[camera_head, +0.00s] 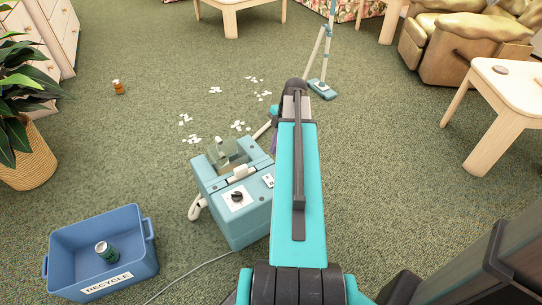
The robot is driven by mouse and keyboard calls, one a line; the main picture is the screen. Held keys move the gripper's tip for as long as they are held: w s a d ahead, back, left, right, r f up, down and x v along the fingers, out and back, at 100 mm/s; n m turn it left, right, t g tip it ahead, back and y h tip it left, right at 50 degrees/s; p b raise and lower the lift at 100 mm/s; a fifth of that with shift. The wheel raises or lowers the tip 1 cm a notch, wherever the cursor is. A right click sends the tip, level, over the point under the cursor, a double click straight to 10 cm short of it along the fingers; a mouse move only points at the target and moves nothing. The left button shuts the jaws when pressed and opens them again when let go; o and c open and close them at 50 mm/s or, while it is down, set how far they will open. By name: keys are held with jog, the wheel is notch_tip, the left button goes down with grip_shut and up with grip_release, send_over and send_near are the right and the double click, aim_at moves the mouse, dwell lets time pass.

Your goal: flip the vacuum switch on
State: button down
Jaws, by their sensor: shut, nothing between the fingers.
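The vacuum (253,215) is a boxy teal-blue canister standing on the carpet, left of my arm. A dark knob-like switch (237,197) sits on a white plate on its top. The picture is too small to read the switch's setting. A small white plate with dark marks is at the top's right edge. The vacuum's wand and floor head (322,90) stand farther back, beyond my arm. My turquoise arm reaches forward, right of the canister, and covers part of the hose. My gripper's fingers are hidden behind the arm's far end.
A blue recycle bin (62,257) holding a green can (106,251) stands at lower left. White scraps (238,126) lie behind the vacuum. A small orange bottle (118,87) and potted plant (28,165) are left. A pale table (512,82) and armchair (456,50) are right.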

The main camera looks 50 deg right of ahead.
jog(key=b, duration=0.3)
send_over(267, 179)
jog(key=d, duration=0.2)
jog(key=x, duration=0.3)
jog(key=d+x, duration=0.1)
jog(key=x, duration=0.3)
jog(key=d+x, duration=0.1)
jog(key=x, duration=0.3)
jog(key=shift+s+d+f, duration=0.15)
jog(key=shift+s+f, duration=0.1)
jog(key=shift+f, duration=0.95)
jog(key=shift+w+d, duration=0.1)
jog(key=shift+w+f, duration=0.1)
jog(key=shift+f, duration=0.15)
jog(key=shift+p, duration=0.3)
jog(key=shift+s+r+p, duration=0.3)
jog(key=shift+s+r, duration=0.05)
jog(key=shift+s, duration=0.4)
